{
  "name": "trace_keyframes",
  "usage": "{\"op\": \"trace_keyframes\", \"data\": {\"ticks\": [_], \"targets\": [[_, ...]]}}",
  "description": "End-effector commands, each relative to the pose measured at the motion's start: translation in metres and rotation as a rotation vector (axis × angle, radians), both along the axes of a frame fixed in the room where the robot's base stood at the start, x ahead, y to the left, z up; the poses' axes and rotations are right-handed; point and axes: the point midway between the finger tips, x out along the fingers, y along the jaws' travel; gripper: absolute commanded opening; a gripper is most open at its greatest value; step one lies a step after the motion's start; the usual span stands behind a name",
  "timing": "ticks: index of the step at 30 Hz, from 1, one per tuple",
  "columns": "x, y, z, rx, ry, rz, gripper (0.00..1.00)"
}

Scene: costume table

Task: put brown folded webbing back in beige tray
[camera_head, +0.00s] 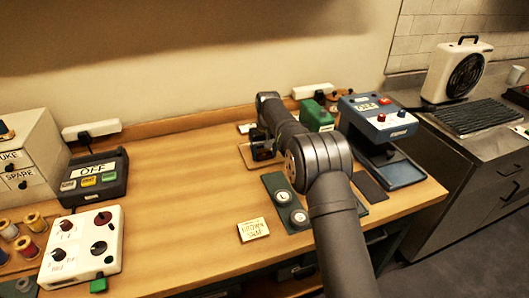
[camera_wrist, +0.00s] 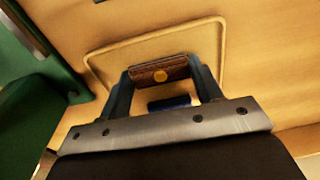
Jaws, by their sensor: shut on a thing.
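The brown folded webbing (camera_wrist: 150,67), with a round yellow-orange spot on its face, is between the two fingers of my gripper (camera_wrist: 160,72) in the wrist view. My gripper is shut on it. The beige tray (camera_wrist: 112,46), shallow with a thin raised rim, lies beneath and around the webbing in that view. I cannot tell whether the webbing touches the tray floor. In the head view my gripper (camera_head: 262,147) is over the tray (camera_head: 254,162), and my arm hides part of the tray. The webbing is not clear there.
A dark blue item (camera_wrist: 168,102) shows between my fingers, nearer the palm. A green device (camera_head: 316,115) and a blue press-like machine (camera_head: 378,120) stand to the right. A dark green plate with round pieces (camera_head: 282,197) lies in front. The table's left middle is clear.

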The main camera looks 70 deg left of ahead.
Motion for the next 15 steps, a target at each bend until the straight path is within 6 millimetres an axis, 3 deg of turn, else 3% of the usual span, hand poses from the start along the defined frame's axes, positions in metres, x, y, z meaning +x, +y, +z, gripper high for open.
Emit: {"op": "trace_keyframes", "data": {"ticks": [12,13,15], "targets": [[0.0,-0.001,-0.015,-0.006,0.001,0.0,0.34],[0.0,-0.001,-0.016,-0.007,0.001,0.0,0.61],[0.0,-0.002,-0.017,-0.008,0.002,0.0,0.75]]}}
